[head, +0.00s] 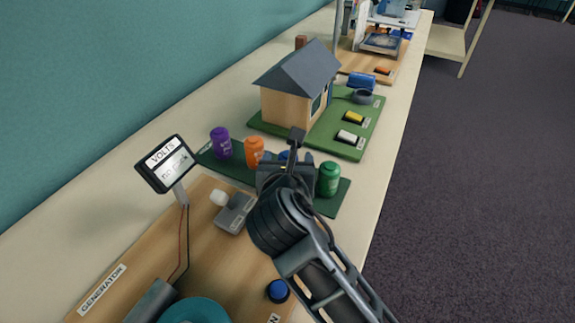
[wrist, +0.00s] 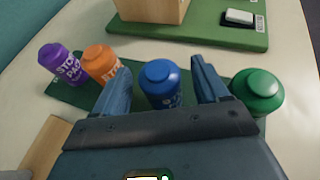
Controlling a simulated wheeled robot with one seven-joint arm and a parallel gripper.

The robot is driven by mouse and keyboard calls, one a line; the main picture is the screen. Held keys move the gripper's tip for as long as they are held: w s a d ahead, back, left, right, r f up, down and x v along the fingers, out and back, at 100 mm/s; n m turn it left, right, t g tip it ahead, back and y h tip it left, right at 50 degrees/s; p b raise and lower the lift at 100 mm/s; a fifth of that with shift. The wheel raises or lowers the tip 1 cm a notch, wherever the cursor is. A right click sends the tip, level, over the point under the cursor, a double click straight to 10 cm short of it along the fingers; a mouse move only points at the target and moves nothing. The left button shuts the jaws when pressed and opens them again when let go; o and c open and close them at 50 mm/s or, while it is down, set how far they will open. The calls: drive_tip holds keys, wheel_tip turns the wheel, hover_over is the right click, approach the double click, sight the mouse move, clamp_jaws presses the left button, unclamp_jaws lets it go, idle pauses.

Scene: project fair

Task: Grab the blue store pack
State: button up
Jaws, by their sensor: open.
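The blue store pack (wrist: 163,84) stands upright on a dark green mat (wrist: 222,87), with lettering partly visible on its front. In the wrist view my gripper (wrist: 161,88) is open, with one finger to the left of the blue pack and one to the right. The fingers look apart from it, and its lower part is hidden behind my gripper. In the head view my gripper (head: 293,160) covers most of the blue pack (head: 285,155). Purple (head: 221,143) and orange (head: 254,152) packs stand to its left, and a green pack (head: 328,179) to its right.
A model house (head: 290,95) stands on a green board (head: 325,145) behind the packs. A wooden generator board (head: 130,260) with a volts meter (head: 164,163) lies in front. The orange pack is close to my left finger, the green pack close to my right.

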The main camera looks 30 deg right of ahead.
drive_tip(key=shift+x, duration=1.1)
drive_tip(key=c, duration=1.1)
